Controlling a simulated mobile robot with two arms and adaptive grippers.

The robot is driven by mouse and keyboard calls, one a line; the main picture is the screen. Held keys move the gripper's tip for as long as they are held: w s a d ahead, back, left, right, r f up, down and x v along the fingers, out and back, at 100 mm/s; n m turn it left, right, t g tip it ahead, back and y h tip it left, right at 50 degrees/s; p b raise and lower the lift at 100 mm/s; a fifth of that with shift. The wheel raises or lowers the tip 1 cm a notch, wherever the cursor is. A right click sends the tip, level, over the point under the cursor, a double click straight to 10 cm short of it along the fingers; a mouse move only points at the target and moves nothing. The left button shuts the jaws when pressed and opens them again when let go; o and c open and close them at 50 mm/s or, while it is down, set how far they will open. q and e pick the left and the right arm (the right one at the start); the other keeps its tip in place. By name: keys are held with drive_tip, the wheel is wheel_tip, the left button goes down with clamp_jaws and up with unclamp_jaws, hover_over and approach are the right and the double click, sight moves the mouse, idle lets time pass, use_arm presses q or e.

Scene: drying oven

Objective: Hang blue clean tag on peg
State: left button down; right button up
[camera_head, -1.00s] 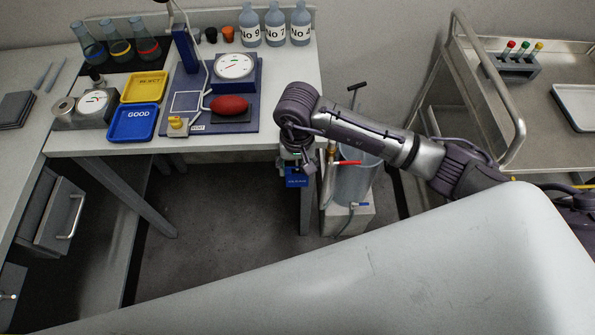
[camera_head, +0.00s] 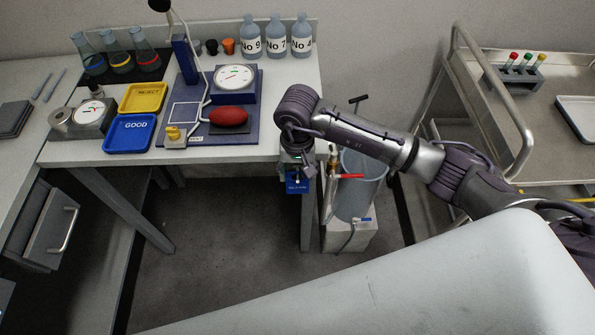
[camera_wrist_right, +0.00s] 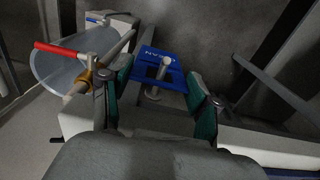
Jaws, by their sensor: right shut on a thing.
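The blue clean tag (camera_wrist_right: 178,75) lies between the two teal fingers of my right gripper (camera_wrist_right: 161,90) in the right wrist view. The fingers are shut on its sides. A pale metal peg (camera_wrist_right: 163,66) with a round head shows in front of the tag's middle; I cannot tell whether it passes through the tag's opening. In the head view the tag (camera_head: 297,186) hangs below my right gripper (camera_head: 298,168), just in front of the bench's front edge near its right corner. The peg is hidden there. My left gripper is not in view.
The white bench (camera_head: 215,156) carries a blue GOOD tray (camera_head: 131,147), a yellow REJECT tray (camera_head: 143,111) and bottles. A clear cylinder (camera_head: 358,190) with a red-handled valve (camera_head: 349,176) stands close right of the gripper. A metal cart (camera_head: 500,150) is farther right.

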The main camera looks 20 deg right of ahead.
idle(0.3)
drive_tip(key=o, duration=0.8)
